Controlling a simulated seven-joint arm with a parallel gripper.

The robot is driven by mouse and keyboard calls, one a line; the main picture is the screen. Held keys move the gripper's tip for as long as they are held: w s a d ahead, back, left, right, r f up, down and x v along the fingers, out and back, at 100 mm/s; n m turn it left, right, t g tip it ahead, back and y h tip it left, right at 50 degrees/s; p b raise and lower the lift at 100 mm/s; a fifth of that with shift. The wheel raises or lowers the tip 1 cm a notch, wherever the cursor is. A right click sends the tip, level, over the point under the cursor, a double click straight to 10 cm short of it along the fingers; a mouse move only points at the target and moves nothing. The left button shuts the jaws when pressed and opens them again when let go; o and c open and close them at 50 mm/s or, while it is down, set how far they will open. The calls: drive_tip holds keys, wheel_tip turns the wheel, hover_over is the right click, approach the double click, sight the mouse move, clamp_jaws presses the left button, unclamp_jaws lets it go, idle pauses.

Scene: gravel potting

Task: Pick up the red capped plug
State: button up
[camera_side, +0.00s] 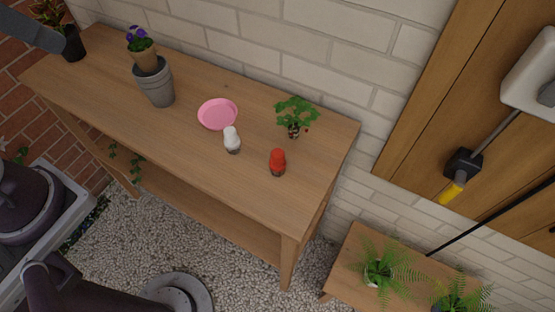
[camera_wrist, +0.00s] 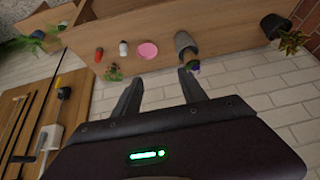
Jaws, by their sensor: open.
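The red capped plug (camera_side: 278,161) stands upright near the right end of the wooden bench (camera_side: 185,140), its cap red and its base dark. In the wrist view, the red plug (camera_wrist: 98,55) is small and lies up and left of my gripper (camera_wrist: 160,78). My gripper is open, with nothing between its two dark fingers, and is well apart from the plug. I cannot make out the fingers in the side view.
A white capped plug (camera_side: 232,139) stands left of the red one. A leafy plant (camera_side: 294,115) stands close behind. A pink saucer (camera_side: 217,114), grey pots (camera_side: 157,84) holding a potted flower, and a dark pot (camera_side: 73,44) are farther left. The bench front right is clear.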

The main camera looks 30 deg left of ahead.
sight(278, 158)
drive_tip(key=w+a+r+m+t+y, duration=0.1)
drive_tip(key=w+a+r+t, duration=0.2)
drive_tip(key=w, duration=0.5)
drive_tip(key=w+r+m+t+y, duration=0.1)
drive_tip(key=w+r+t+y, duration=0.15)
drive_tip(key=w+r, duration=0.45)
drive_tip(key=w+d+f+m+t+h, duration=0.2)
drive_tip(key=w+d+m+h, duration=0.5)
drive_tip(key=w+d+h, duration=0.4)
drive_tip(key=s+d+f+m+g+h, duration=0.5)
drive_tip(key=s+d+f+m+g, duration=0.2)
drive_tip(key=s+d+f+g, duration=0.3)
drive_tip(key=shift+g, duration=0.65)
drive_tip(key=f, duration=0.8)
drive_tip(key=s+f, duration=0.1)
drive_tip(key=f, duration=0.7)
drive_tip(key=s+f, duration=0.1)
drive_tip(key=f, duration=0.8)
drive_tip(key=x, duration=0.6)
drive_tip(key=shift+w+f, duration=0.1)
drive_tip(key=shift+w, duration=0.35)
drive_tip(key=shift+w+d+f, duration=0.1)
drive_tip(key=shift+d+f, duration=0.15)
drive_tip(key=shift+d, duration=0.25)
clamp_jaws()
